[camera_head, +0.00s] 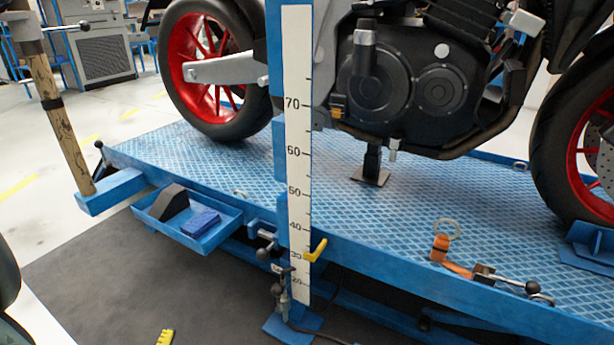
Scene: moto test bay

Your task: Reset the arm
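My gripper is not in view. A dark rounded shape with a teal-grey lower part cuts into the left edge of the picture; I cannot tell whether it is part of my arm. The task names no other object. A motorcycle (405,85) with red wheels stands upright on a blue lift platform (225,155) with a diamond-pattern top.
A white measuring scale (298,120) on a blue post stands in front, with a yellow pointer (317,251). A blue tray (226,231) holds a black wedge (169,203) and a blue block (201,222). A wooden handle (62,130) stands left. Dark floor mat (120,270) lies mostly clear.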

